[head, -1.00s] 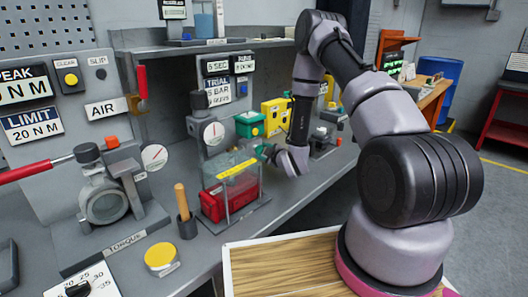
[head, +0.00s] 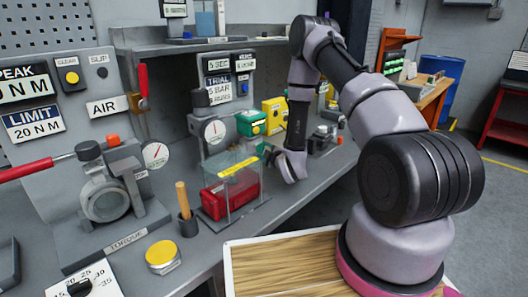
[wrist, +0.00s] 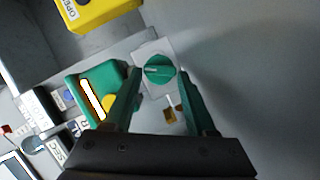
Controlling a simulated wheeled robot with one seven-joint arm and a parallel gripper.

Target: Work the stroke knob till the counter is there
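A round green knob (wrist: 160,70) with a pale mark sits on a light grey plate in the wrist view. I take it for the stroke knob. My gripper (wrist: 161,76) has its two green fingers apart, one on each side of the knob, with small gaps visible; whether the tips reach down to its depth is unclear. In the head view my gripper (head: 269,154) is low over the bench beside the clear-walled stand, and the knob is not distinguishable there. I cannot identify the counter or read its value in either view.
A green box (head: 250,122) with a yellow button stands close to my gripper; it also shows in the wrist view (wrist: 98,90). A yellow box (head: 276,115) is behind it. The clear stand (head: 253,183) holds a red case (head: 219,198). Bare bench lies to the right.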

